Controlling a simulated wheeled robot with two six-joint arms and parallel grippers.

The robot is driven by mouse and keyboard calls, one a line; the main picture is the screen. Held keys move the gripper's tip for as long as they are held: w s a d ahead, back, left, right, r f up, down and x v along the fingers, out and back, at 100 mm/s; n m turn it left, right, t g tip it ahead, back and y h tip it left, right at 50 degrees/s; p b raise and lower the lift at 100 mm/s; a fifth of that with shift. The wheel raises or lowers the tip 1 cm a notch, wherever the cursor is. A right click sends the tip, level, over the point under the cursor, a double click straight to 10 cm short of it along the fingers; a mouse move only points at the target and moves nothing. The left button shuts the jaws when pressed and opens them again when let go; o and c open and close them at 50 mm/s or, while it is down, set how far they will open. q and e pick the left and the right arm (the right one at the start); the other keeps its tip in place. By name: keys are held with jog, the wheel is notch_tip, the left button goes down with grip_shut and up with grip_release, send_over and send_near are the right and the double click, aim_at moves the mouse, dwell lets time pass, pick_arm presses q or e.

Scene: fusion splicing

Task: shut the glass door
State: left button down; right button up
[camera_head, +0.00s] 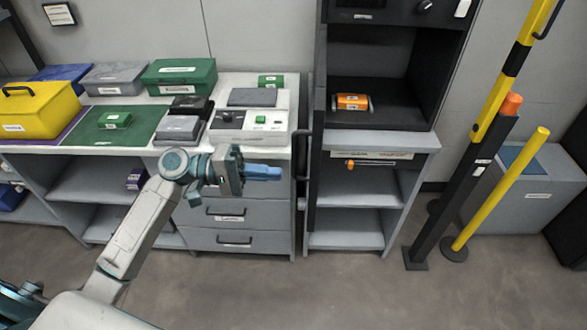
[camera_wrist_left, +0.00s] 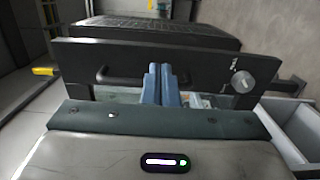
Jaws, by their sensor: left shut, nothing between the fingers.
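The glass door (camera_head: 316,170) stands open at the left side of the dark cabinet (camera_head: 375,65), seen almost edge-on, its dark frame jutting toward me. A dark handle (camera_head: 301,148) is on its left face. In the left wrist view the dark door frame (camera_wrist_left: 75,55) crosses the picture, with the handle (camera_wrist_left: 115,80) and a round knob (camera_wrist_left: 242,82). My left gripper (camera_head: 279,173) is shut and empty, its blue fingers pointing right toward the door, just left of the handle. The fingers (camera_wrist_left: 161,85) overlap the handle in the wrist view; I cannot tell whether they touch. My right gripper is out of view.
An orange device (camera_head: 352,102) lies inside the open cabinet. A white counter (camera_head: 60,152) with boxes and drawers (camera_head: 235,241) stands to the left. Yellow and black posts (camera_head: 505,170) and a grey bin (camera_head: 535,195) stand at right. The floor in front is clear.

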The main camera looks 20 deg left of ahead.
aim_at(295, 176)
pick_arm(q)
jog(key=p+x, duration=0.2)
jog(key=x, duration=0.3)
jog(key=shift+d, duration=0.2)
jog(key=shift+w+d, duration=0.1)
jog(key=shift+d, duration=0.05)
